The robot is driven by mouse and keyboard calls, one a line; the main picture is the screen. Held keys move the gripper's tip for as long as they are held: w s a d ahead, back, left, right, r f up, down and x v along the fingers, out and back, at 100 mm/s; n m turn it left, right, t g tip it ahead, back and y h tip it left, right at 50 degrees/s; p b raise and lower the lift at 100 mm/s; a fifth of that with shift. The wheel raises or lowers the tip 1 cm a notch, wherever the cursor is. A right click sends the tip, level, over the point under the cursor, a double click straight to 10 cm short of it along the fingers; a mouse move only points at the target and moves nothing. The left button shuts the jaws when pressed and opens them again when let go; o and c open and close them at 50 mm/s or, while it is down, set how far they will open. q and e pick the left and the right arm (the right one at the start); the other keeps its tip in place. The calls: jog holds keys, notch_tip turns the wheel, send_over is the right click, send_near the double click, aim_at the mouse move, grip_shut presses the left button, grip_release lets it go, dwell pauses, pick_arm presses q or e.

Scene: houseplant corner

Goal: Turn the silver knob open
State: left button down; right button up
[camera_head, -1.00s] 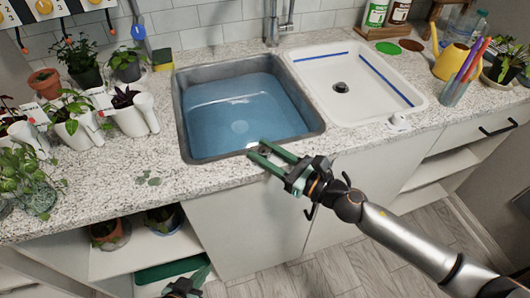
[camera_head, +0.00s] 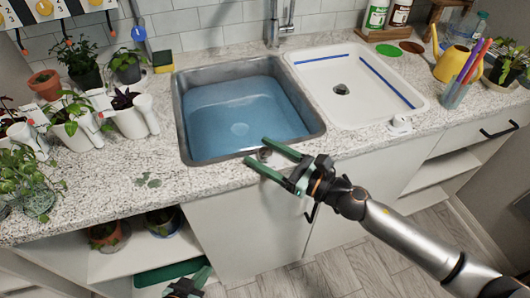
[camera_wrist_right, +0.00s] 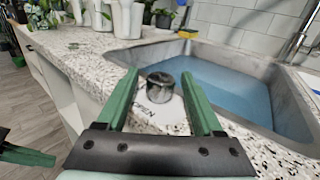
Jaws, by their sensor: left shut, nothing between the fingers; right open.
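The silver knob (camera_wrist_right: 160,82) stands on a white plate (camera_wrist_right: 158,108) at the front edge of the sink. The word OPEN is readable on the plate. In the head view the knob (camera_head: 265,154) is small and partly hidden by my right gripper (camera_head: 257,152). My right gripper (camera_wrist_right: 163,92) is open, with one green finger on each side of the knob. I cannot tell whether either finger touches it. My left gripper (camera_head: 188,284) is shut and empty, low in front of the cabinet.
The sink basin (camera_head: 316,126) holds blue water. Potted plants (camera_head: 72,120) crowd the left counter. The front counter (camera_head: 120,200) is mostly clear.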

pick_arm(q)
jog(key=shift+w+d+f+b, duration=0.55)
jog(key=shift+d+f+b, duration=0.3)
jog(key=shift+b, duration=0.95)
pick_arm(e)
jog(key=v, duration=1.2)
jog(key=shift+d, duration=0.25)
pick_arm(q)
jog(key=shift+h, duration=0.3)
pick_arm(e)
jog(key=shift+s, duration=0.1)
